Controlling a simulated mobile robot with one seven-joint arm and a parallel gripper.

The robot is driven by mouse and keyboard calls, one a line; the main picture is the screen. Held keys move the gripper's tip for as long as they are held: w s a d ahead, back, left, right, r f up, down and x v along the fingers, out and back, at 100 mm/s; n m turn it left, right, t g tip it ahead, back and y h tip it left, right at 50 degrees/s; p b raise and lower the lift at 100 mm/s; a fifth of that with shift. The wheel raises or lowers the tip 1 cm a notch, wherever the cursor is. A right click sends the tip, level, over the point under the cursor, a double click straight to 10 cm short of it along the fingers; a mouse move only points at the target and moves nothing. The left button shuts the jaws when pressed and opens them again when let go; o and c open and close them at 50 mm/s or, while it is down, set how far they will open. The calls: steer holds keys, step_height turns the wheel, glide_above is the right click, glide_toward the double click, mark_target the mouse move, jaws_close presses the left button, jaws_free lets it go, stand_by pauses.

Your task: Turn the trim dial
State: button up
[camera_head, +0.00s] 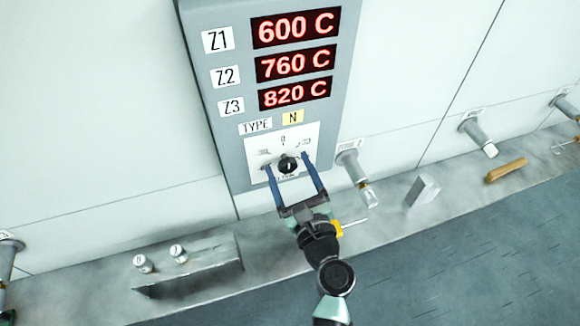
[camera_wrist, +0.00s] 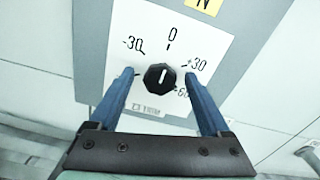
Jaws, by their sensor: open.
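The trim dial (camera_head: 288,164) is a black faceted knob on a white scale plate (camera_head: 283,142) low on the grey panel. In the wrist view the knob (camera_wrist: 159,77) has a white pointer line aimed up, roughly toward the 0 mark. Marks read -30, 0, +30 and a partly covered +60. My gripper (camera_head: 287,161) is open, with blue fingers on either side of the knob. In the wrist view both fingers stand apart from the knob, with gaps left and right. A printed label below the knob looks upside down.
Red displays (camera_head: 294,62) read 600, 760 and 820 C, beside Z1, Z2 and Z3 labels. A TYPE N tag (camera_head: 293,117) sits above the dial. Along the ledge are pipe fittings (camera_head: 356,172), a grey block (camera_head: 422,190), a tan handle-like piece (camera_head: 506,170) and two labelled knobs (camera_head: 178,252).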

jaws_close()
stand_by(0.4)
steer(key=shift+f, duration=0.1)
